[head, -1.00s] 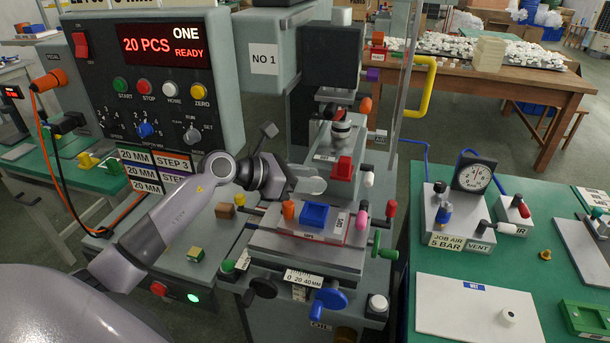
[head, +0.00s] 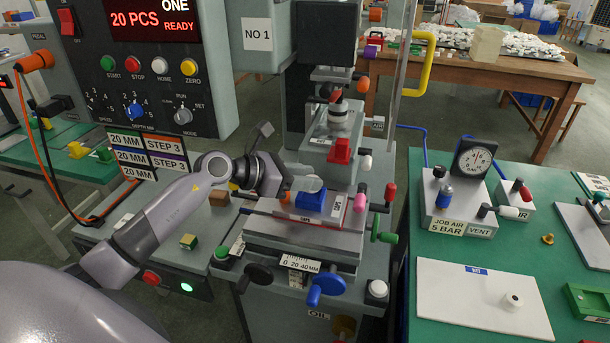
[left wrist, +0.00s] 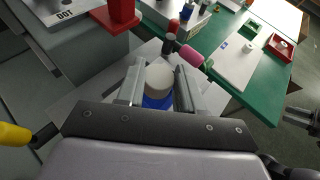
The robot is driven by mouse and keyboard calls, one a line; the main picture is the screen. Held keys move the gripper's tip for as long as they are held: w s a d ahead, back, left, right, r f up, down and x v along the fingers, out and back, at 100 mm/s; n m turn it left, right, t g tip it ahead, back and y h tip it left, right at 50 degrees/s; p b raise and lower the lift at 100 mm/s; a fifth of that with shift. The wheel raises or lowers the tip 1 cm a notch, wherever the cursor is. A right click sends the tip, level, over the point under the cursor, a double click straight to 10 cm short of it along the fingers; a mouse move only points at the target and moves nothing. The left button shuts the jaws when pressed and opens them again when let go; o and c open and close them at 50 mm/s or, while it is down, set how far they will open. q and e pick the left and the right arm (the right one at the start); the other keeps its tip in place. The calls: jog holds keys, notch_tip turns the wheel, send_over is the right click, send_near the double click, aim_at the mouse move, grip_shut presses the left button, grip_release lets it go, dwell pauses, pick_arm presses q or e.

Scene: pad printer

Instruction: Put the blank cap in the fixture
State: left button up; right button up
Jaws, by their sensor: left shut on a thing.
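My left gripper (head: 306,185) reaches in from the left over the machine's slide, just above the blue fixture (head: 311,205). In the left wrist view its two fingers (left wrist: 158,85) are shut on a round white blank cap (left wrist: 159,75). The blue fixture (left wrist: 157,102) shows directly below the cap between the fingers. I cannot tell whether the cap touches the fixture. In the head view the cap is hard to make out behind the gripper.
A red block (head: 341,151) and the print head stand behind the fixture. Pink (head: 360,202) and red (head: 390,193) knobs stand to its right. A white board (head: 470,305) with a small white round piece (head: 512,300) lies on the green table. A clear guard stands upright at the right.

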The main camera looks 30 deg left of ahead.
pick_arm(q)
jog(key=shift+f+b, duration=0.3)
jog(key=shift+f, duration=0.25)
jog(key=shift+f+b, duration=0.4)
jog(key=shift+f, duration=0.1)
jog(key=shift+f, duration=0.2)
dwell(0.5)
jog(key=o, duration=1.2)
jog(key=shift+c, duration=0.2)
jog(key=shift+r, duration=0.1)
jog(key=shift+r+p, duration=2.3)
jog(key=shift+r, duration=0.7)
jog(key=shift+f, duration=0.1)
jog(key=shift+d, duration=0.1)
